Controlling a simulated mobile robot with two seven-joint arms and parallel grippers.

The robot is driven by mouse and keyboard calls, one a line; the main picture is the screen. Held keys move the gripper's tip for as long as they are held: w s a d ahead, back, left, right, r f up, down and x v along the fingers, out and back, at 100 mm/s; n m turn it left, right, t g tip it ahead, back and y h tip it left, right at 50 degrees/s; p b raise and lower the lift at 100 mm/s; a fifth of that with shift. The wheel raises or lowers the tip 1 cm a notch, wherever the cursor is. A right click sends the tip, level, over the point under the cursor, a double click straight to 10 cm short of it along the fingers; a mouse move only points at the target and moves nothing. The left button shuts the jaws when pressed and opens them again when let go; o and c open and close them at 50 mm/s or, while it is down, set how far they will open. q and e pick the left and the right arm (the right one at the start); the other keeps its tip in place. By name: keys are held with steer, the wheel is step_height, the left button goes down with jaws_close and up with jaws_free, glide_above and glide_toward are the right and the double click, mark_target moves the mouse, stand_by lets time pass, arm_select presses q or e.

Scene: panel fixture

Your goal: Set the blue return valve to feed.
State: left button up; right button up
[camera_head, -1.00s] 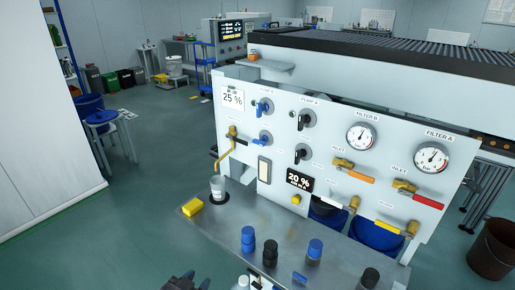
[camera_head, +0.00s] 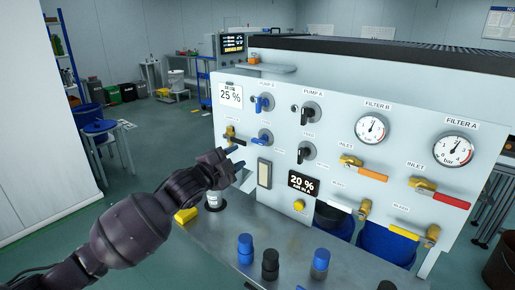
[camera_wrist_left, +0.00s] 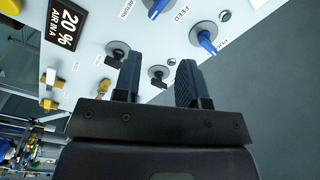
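The blue return valve (camera_head: 264,138) is on the panel's left part, below the blue pump B knob (camera_head: 263,103). Its handle points left in the head view. In the left wrist view the blue return valve (camera_wrist_left: 157,9) is cut by the top edge, between the RETURN and FEED labels. My left gripper (camera_head: 236,157) is in front of the panel, left of and a little below the valve. Its fingers (camera_wrist_left: 160,60) are apart with nothing between them, and it is not touching the valve. My right gripper is not in view.
Black knobs (camera_head: 305,152) sit right of the blue ones. A yellow tap (camera_head: 231,132) and a pale rectangular window (camera_head: 264,173) are close to my left gripper. Blue and black capped bottles (camera_head: 245,248) stand on the metal bench (camera_head: 215,245) below.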

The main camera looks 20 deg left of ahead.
mark_target(257, 142)
arm_select(q)
steer(key=w+m, duration=0.2)
steer(key=w, duration=0.1)
steer(key=w+d+m+b, duration=0.1)
steer(key=w+m, duration=0.1)
steer(key=w, duration=0.1)
steer(key=w+d+f+m, duration=0.1)
steer(key=w, duration=0.3)
steer(key=shift+w+m, duration=0.1)
steer(key=shift+m, duration=0.3)
steer(key=shift+w+d+r+b, duration=0.2)
steer(key=shift+w+b, duration=0.15)
steer(key=shift+w, duration=0.3)
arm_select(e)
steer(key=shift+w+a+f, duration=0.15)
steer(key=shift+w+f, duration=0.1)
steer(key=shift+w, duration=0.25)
